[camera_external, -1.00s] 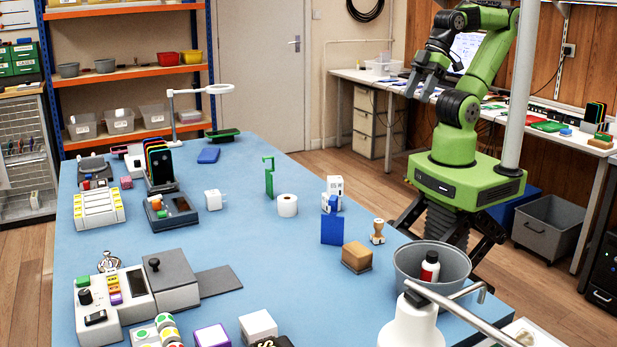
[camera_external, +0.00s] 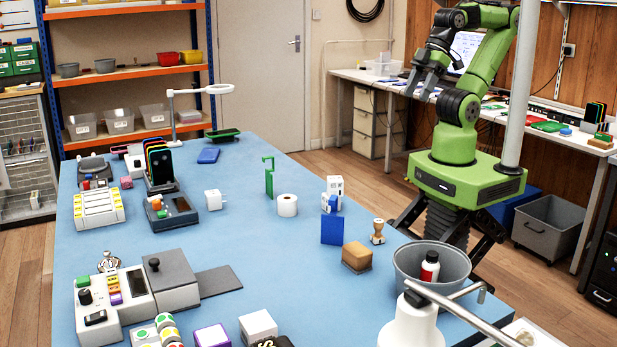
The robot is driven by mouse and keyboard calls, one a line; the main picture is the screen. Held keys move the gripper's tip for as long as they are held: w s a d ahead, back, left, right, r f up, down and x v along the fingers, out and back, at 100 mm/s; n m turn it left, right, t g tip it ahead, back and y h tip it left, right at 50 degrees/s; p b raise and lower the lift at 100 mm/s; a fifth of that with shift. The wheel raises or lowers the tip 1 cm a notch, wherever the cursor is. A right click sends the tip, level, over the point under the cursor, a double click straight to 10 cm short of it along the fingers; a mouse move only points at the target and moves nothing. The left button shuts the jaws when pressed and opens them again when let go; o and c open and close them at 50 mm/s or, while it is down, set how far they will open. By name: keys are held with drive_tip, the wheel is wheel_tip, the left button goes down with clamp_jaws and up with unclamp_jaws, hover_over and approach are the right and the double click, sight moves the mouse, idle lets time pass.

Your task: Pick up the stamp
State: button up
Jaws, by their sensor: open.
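A small stamp (camera_external: 378,232) with a tan wooden handle stands upright on the right side of the blue table (camera_external: 285,240). It is behind and to the right of a brown block (camera_external: 357,257) and behind the grey bowl. My gripper (camera_external: 420,88) is open and empty. It hangs high above the floor beyond the table's right edge, up and to the right of the stamp and well apart from it. Nothing hides the stamp.
A grey bowl (camera_external: 405,270) with a red-and-white bottle (camera_external: 430,266) stands in front of the stamp. A blue upright panel (camera_external: 332,230) and a white roll (camera_external: 287,205) are to its left. A metal lamp arm crosses the front right.

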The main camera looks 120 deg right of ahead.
drive_tip(key=o, duration=0.4)
drive_tip(key=shift+c, duration=0.2)
drive_tip(key=n+g+b, duration=0.4)
drive_tip(key=n+g, duration=0.2)
drive_tip(key=n, duration=0.1)
hover_over(379, 221)
wheel_tip(379, 221, down, 13)
wheel_tip(379, 221, down, 10)
drive_tip(key=b, duration=0.2)
drive_tip(key=shift+a+f+b, duration=0.1)
drive_tip(key=shift+f+b, duration=0.15)
drive_tip(key=shift+b, duration=0.05)
drive_tip(key=f+b, duration=0.1)
drive_tip(key=f, duration=0.4)
drive_tip(key=shift+d+f+b, duration=0.2)
drive_tip(key=shift+f+b, duration=0.15)
drive_tip(key=shift+b, duration=0.05)
